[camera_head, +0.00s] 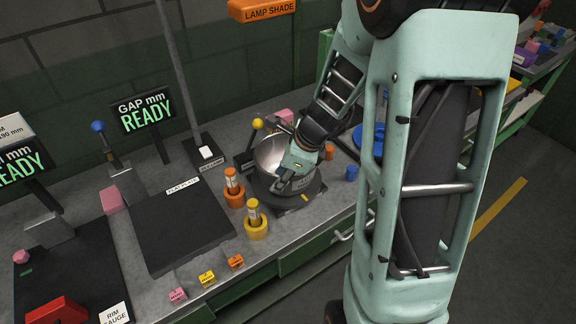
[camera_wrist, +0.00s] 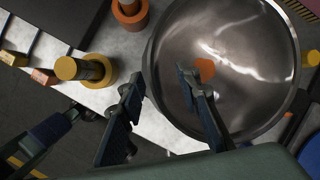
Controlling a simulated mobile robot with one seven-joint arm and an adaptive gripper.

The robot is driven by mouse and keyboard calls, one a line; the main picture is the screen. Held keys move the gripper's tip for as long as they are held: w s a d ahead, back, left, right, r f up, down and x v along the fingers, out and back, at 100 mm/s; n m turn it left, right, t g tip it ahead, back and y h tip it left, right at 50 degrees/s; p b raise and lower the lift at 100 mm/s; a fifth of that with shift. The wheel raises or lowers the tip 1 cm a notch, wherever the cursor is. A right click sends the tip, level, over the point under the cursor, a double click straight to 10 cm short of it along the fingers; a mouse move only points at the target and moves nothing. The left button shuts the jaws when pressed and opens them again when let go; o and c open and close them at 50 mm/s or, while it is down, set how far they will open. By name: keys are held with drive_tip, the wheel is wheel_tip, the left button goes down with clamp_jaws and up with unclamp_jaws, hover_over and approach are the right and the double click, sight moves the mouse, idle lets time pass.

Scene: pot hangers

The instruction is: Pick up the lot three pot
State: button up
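A shiny metal bowl-shaped pot (camera_head: 270,153) sits on a dark round stand (camera_head: 309,190) on the bench. It fills the right of the wrist view (camera_wrist: 245,50), with an orange spot on its inside. No lot number is readable on it. My gripper (camera_head: 284,184) is at the pot's near rim. In the wrist view my gripper (camera_wrist: 160,80) is open, with one finger outside the rim and the other over the pot's inside. A gap shows between the fingers; I cannot tell whether either touches the wall.
An orange cylinder in a holder (camera_head: 234,196) and a yellow one (camera_head: 256,228) stand close left of the pot. A yellow-knobbed lever (camera_head: 257,124) is behind it. A flat plate (camera_head: 180,228) lies left. A blue piece (camera_head: 351,173) is right. Small labelled cubes (camera_head: 207,278) line the front.

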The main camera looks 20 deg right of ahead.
drive_tip(key=shift+w+a+f, duration=0.15)
drive_tip(key=shift+f, duration=0.25)
clamp_jaws()
idle(0.4)
